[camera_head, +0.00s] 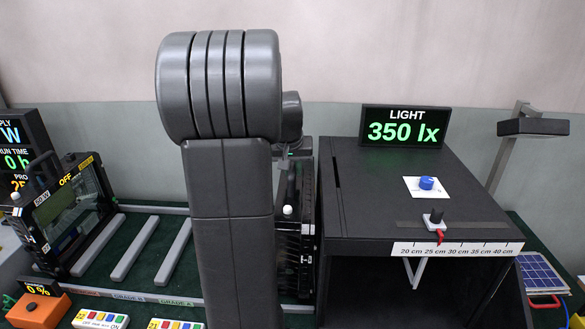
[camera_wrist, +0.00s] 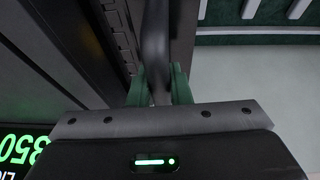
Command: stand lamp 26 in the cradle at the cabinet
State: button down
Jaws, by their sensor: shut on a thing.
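My gripper shows in the wrist view (camera_wrist: 160,88), its green fingers shut on the dark handle of a black floodlight housing (camera_wrist: 118,28). In the head view my arm hides most of the gripper. The held housing (camera_head: 307,240) hangs there on edge, with a finned side and a white knob, close against the left side of the black cabinet (camera_head: 343,270). Whether it touches the cabinet I cannot tell. No number is readable on it, and I cannot make out a cradle at its lower end.
Another floodlight housing (camera_head: 68,215) marked OFF stands at the left. Grey rails (camera_head: 135,248) lie on the green surface between it and my arm. A sign (camera_head: 405,127) reading LIGHT 350 lx stands on the cabinet. Button boxes and an orange box (camera_head: 38,310) line the front.

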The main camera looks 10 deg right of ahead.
jog(key=c, duration=1.3)
grip_release()
jog(key=shift+r, duration=0.25)
jog(key=shift+o, duration=0.2)
jog(key=shift+s+f, duration=0.15)
jog(key=shift+f, duration=0.25)
jog(key=v, duration=1.4)
jog(key=shift+r+b, duration=0.2)
jog(key=shift+b, duration=0.25)
jog(key=shift+f, duration=0.1)
jog(key=p+x, duration=0.1)
jog(key=x, duration=1.2)
jog(key=shift+w+d+f, duration=0.1)
jog(key=shift+w+f, duration=0.2)
jog(key=shift+r, duration=0.1)
